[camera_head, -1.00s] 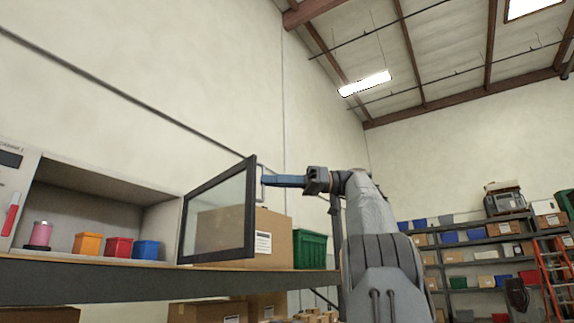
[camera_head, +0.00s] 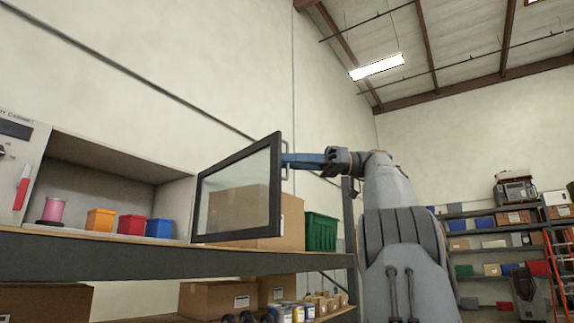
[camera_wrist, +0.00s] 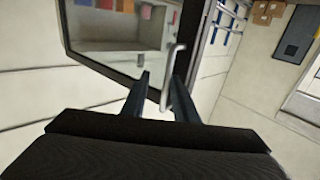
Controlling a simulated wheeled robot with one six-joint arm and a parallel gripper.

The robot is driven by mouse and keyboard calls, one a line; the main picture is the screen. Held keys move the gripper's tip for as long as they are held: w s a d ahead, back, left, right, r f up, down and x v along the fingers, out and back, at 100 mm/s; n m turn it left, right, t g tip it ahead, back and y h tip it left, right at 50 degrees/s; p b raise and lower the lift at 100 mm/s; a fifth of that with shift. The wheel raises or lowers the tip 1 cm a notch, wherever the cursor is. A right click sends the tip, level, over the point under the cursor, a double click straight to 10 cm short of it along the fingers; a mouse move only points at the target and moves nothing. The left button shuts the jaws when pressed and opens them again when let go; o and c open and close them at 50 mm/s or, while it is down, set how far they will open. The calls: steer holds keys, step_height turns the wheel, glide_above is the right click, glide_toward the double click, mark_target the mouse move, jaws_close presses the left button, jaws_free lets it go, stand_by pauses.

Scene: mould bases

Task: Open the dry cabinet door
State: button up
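The dry cabinet (camera_head: 33,160) stands at the left on a shelf, its front open to view. Its dark-framed glass door (camera_head: 238,190) is swung well out from the opening, hinged at the opening's right side. A metal handle (camera_head: 286,172) is on the door's free edge; it also shows in the wrist view (camera_wrist: 172,78). My gripper (camera_head: 290,160) has its blue fingers at the handle. In the wrist view my gripper (camera_wrist: 162,78) has its fingers apart, with the handle bar between them, nearer the right finger. A gap shows beside the left finger.
Inside the cabinet are a pink spool (camera_head: 53,210), an orange bin (camera_head: 100,220), a red bin (camera_head: 132,225) and a blue bin (camera_head: 160,228). Behind the door are a cardboard box (camera_head: 292,220) and a green crate (camera_head: 321,232). The shelf edge (camera_head: 120,258) runs below.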

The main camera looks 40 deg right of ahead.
steer(key=shift+d, duration=0.15)
steer(key=p+v, duration=0.2)
steer(key=v, duration=0.5)
steer(key=shift+s+d, duration=0.2)
steer(key=shift+d, duration=0.05)
